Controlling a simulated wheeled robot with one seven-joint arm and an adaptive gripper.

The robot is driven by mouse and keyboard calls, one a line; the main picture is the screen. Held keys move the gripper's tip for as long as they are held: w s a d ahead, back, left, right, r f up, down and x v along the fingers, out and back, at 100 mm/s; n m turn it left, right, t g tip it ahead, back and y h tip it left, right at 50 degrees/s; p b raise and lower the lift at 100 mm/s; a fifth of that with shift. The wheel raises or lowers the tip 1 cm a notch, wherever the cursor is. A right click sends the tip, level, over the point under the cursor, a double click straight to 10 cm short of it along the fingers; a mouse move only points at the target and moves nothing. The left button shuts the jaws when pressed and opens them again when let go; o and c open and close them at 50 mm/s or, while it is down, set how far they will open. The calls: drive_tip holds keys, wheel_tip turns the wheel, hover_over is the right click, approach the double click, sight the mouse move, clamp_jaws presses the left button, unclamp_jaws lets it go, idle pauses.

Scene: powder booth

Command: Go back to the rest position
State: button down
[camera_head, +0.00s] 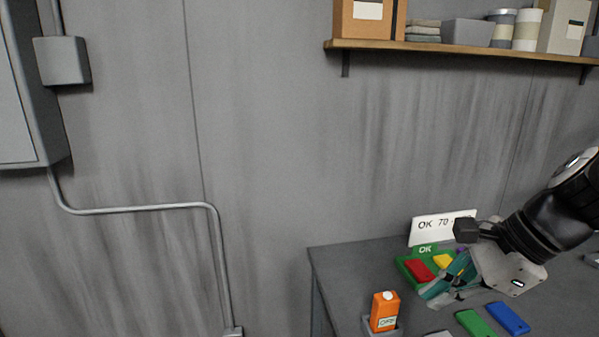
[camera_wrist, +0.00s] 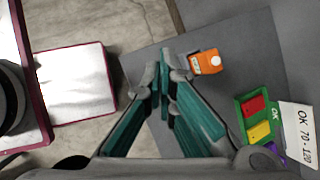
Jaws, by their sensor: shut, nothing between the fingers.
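My gripper (camera_head: 432,294) hangs over the grey table at the right of the head view, with its teal fingers pointing down and left. In the wrist view my gripper (camera_wrist: 162,66) has its fingertips together, with nothing between them.
A white sign reading OK 70 (camera_head: 432,228) stands behind the tray. An orange carton (camera_head: 384,311) stands at the table's left part. A green piece (camera_head: 474,323) and a blue piece (camera_head: 508,318) lie in front. A loaded shelf (camera_head: 460,47) is on the wall above.

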drive_tip(key=s+a+r+n+t+h, duration=0.1)
drive_tip(key=s+r+n+h, duration=0.1)
drive_tip(key=s+n, duration=0.3)
drive_tip(key=s+a+r+n+t+h, duration=0.1)
drive_tip(key=s+r+n+h, duration=0.2)
drive_tip(key=n, duration=1.1)
drive_tip(key=shift+s+r+n, duration=0.3)
drive_tip(key=shift+s+r, duration=0.05)
drive_tip(key=shift+s, duration=0.7)
drive_tip(key=shift+a, duration=0.1)
